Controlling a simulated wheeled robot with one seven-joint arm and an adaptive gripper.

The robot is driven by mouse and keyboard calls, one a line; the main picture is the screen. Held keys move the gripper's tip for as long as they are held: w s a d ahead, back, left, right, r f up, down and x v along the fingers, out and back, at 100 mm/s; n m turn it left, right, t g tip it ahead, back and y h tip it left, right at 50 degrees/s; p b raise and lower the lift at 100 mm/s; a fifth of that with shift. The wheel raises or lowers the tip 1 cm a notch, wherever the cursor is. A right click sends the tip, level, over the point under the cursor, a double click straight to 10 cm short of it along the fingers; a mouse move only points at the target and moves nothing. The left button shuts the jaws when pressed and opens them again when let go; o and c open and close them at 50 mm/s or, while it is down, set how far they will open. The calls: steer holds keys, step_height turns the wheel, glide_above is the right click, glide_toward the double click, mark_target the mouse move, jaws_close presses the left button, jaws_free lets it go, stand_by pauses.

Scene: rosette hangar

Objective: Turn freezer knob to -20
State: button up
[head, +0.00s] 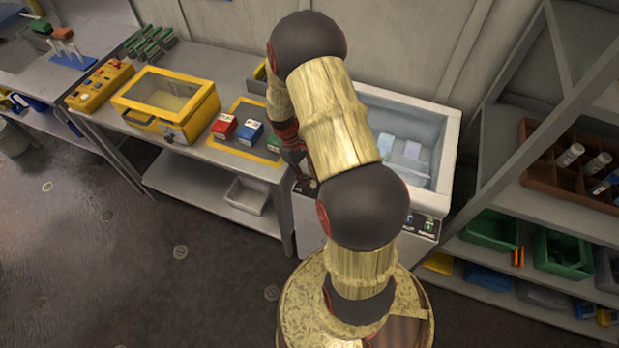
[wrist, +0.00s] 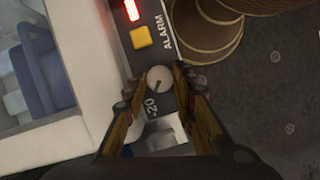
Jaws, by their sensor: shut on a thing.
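The freezer knob (wrist: 160,76) is a small round pale grey dial with a dark mark, on the dark control strip in the wrist view. The mark appears to run toward the lower side, roughly toward the printed "-20" label (wrist: 151,107). My gripper (wrist: 155,81) has one finger on each side of the knob and is shut on it. In the head view, my gripper (head: 298,165) is at the front left of the white chest freezer (head: 449,152). The knob is hidden there behind my arm.
A yellow button (wrist: 141,38) and a lit red lamp (wrist: 131,10) sit beside the "ALARM" label. Left of the freezer is a bench with a yellow box (head: 165,100) and small coloured boxes (head: 251,132). Shelves with bins (head: 490,229) stand on the right.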

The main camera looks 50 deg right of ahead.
steer(key=shift+m, duration=0.6)
steer(key=o, duration=1.2)
steer(key=shift+c, duration=0.2)
steer(key=shift+w+d+r, duration=0.1)
steer(key=shift+w+r, duration=0.2)
steer(key=shift+r, duration=0.3)
steer(key=shift+v, duration=3.35)
steer(key=shift+m, duration=0.3)
